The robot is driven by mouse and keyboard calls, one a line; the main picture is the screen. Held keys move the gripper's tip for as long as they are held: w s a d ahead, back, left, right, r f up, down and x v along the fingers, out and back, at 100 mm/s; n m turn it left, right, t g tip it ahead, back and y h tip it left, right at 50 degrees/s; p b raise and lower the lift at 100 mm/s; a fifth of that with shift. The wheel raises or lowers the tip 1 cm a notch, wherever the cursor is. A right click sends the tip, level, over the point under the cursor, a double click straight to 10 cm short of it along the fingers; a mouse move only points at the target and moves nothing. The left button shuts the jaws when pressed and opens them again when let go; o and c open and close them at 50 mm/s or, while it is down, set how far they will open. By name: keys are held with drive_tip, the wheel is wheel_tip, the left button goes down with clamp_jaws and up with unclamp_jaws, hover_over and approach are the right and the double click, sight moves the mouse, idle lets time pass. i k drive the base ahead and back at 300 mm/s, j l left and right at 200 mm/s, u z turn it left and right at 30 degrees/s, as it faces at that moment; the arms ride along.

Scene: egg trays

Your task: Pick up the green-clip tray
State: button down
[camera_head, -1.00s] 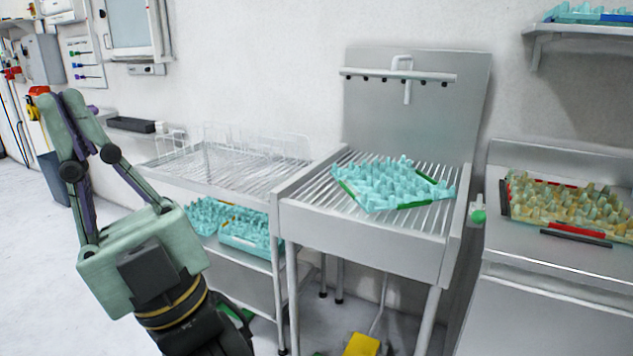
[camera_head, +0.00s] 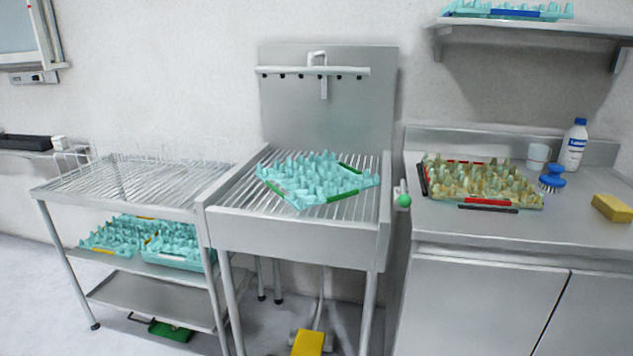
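The green-clip tray (camera_head: 343,197) is a turquoise egg tray with pegs and green clips along its edges. It lies slightly turned on the slatted grate of the steel sink stand (camera_head: 295,235), in the middle of the view. Nothing covers it. My gripper is not in view, and nothing is seen touching the tray.
A dirty, yellowish tray with red clips (camera_head: 488,202) lies on the right counter (camera_head: 450,228), near a bottle (camera_head: 573,145), a blue brush (camera_head: 552,178) and a sponge (camera_head: 612,208). Turquoise trays (camera_head: 172,262) sit on the left rack's lower shelf. A yellow pedal (camera_head: 307,343) is on the floor.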

sight(313, 181)
drive_tip(key=i+l+z, duration=0.25)
drive_tip(key=i, duration=0.75)
drive_tip(key=i+j+z, duration=0.25)
drive_tip(key=i, duration=0.7)
drive_tip(key=l, duration=0.1)
